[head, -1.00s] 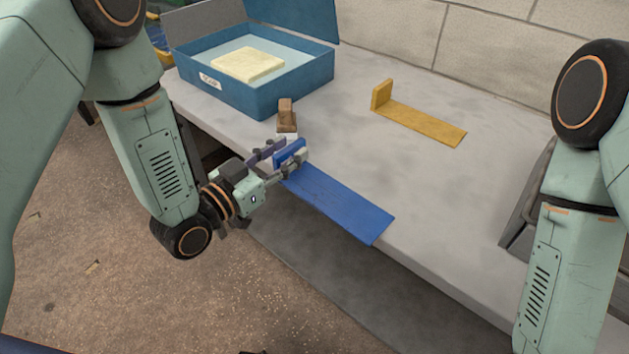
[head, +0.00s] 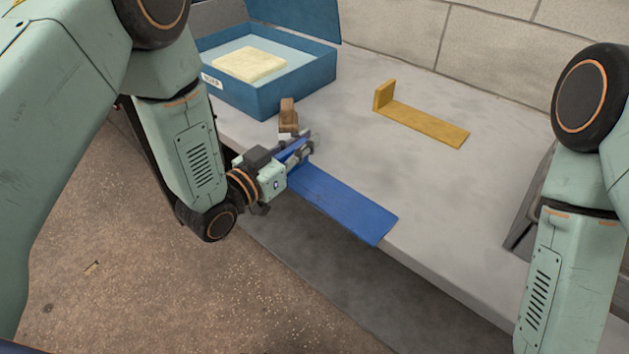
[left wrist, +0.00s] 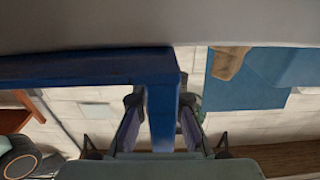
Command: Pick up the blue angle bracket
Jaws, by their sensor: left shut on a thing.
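The blue angle bracket (head: 342,204) lies along the front edge of the grey bench, its long flat leg stretching to the right and its short leg at the left end. My left gripper (head: 303,147) is at that end, shut on the short leg, and its fingers partly hide it. In the left wrist view the blue bracket (left wrist: 85,68) shows with its short leg between the two fingers of my left gripper (left wrist: 160,115). I cannot tell whether any gap lies under the bracket. My right gripper is out of view.
A yellow angle bracket (head: 425,124) lies farther back on the bench (head: 450,200). A small brown block (head: 287,115) stands just behind my left gripper. An open blue box (head: 265,97) with a pale yellow block (head: 249,64) stands at the back left. The bench's middle is clear.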

